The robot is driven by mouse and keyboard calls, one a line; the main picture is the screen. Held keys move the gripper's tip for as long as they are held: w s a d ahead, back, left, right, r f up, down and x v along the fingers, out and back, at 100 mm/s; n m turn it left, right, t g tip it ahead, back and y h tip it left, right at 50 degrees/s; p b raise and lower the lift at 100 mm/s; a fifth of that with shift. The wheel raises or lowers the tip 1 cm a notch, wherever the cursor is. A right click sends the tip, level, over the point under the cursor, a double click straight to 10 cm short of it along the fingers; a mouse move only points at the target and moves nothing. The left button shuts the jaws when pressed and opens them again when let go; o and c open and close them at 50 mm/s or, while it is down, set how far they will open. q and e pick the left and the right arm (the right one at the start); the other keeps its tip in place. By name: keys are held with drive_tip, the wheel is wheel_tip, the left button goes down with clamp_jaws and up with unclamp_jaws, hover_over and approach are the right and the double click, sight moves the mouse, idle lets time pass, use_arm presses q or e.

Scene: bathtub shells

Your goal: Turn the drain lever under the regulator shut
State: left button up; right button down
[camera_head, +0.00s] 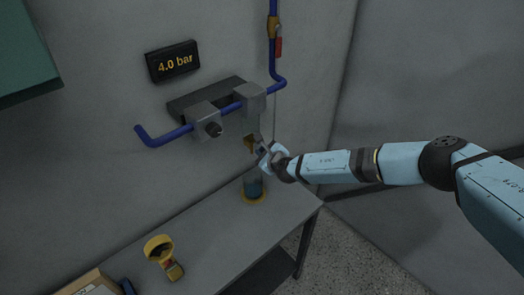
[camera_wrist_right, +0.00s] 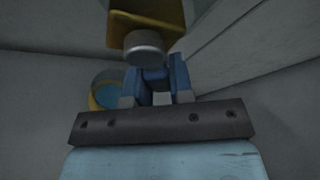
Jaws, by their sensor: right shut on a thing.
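The regulator is a pair of grey blocks (camera_head: 208,118) on the blue pipe, with a dark knob (camera_head: 214,130) on the left block. Under the right block hangs a small brass drain fitting (camera_head: 248,142). In the wrist view the brass body (camera_wrist_right: 150,22) with a grey round end (camera_wrist_right: 145,46) is just ahead of the fingers. My right gripper (camera_head: 263,151), also in the wrist view (camera_wrist_right: 160,76), is at this fitting and shut on the drain lever, which its fingers mostly hide. The lever's angle cannot be told. My left gripper is not in view.
A display (camera_head: 173,62) reads 4.0 bar. A blue cup (camera_head: 253,186) on a yellow base stands on the bench (camera_head: 215,220) below the fitting. A yellow device (camera_head: 160,250) and a box (camera_head: 92,284) are at front left. A red-handled valve (camera_head: 278,46) is above.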

drive_tip(key=shift+r, duration=0.1)
idle(0.3)
drive_tip(key=c, duration=1)
unclamp_jaws()
drive_tip(key=b+v, duration=0.1)
drive_tip(key=v, duration=1.2)
drive_tip(key=shift+s, duration=0.4)
drive_tip(key=shift+c, duration=0.2)
